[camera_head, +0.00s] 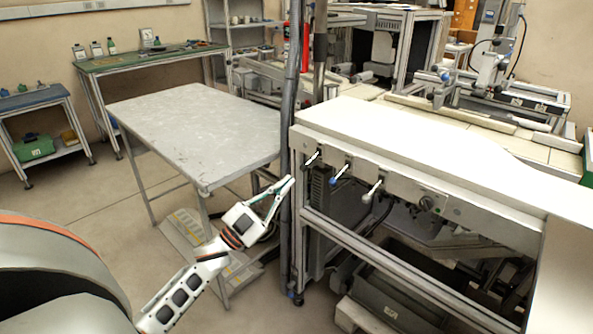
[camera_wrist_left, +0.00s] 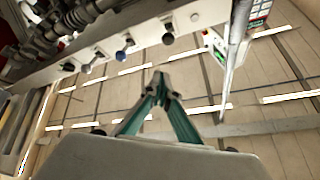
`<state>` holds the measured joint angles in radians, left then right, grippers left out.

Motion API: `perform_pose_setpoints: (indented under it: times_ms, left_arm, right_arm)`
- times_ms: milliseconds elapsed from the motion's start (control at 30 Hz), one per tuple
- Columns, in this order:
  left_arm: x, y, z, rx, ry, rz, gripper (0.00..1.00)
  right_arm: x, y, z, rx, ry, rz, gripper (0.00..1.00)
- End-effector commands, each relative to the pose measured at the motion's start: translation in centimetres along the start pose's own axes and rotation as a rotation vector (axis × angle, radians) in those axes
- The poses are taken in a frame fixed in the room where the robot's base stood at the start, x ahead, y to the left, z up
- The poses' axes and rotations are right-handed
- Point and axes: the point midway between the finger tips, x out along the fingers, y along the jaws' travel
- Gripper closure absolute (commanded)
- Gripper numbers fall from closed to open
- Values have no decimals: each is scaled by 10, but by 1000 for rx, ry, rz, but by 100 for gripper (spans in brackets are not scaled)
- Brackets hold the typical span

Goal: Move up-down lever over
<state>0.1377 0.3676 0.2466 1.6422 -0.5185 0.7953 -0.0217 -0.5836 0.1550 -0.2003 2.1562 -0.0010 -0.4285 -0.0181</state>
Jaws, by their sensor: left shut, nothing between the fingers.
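A row of three small levers sticks out of the front panel of the white bench in the head view: a dark one with a pale tip (camera_head: 313,157), a blue one (camera_head: 339,174) and a grey-white one (camera_head: 373,190). I cannot tell which is the up-down lever. My left gripper (camera_head: 290,181) is shut and empty, left of and below the levers and apart from them. Its fingertips (camera_wrist_left: 160,80) meet in the left wrist view, with the panel (camera_wrist_left: 140,32) beyond them. My right gripper is not in view.
A round dark knob (camera_head: 427,203) sits on the panel right of the levers. A grey vertical post (camera_head: 288,120) stands close by my left gripper. A grey metal table (camera_head: 190,130) stands to the left. A dark bin (camera_head: 385,310) lies under the bench.

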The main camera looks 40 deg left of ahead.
Motion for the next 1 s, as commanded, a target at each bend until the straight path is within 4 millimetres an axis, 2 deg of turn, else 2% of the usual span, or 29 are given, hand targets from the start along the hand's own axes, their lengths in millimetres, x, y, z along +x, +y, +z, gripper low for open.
perform_pose_setpoints:
  times_ms: [100,300,900,1000]
  left_arm:
    - [-18,3,5,-1,-1,1,100]
    - [-30,4,6,1,3,-1,100]
    - [-30,4,6,1,3,-1,100]
    - [-31,9,5,-9,-19,1,100]
  right_arm:
    - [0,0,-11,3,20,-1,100]
    - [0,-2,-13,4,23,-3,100]
    - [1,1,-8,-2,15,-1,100]
    - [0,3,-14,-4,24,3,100]
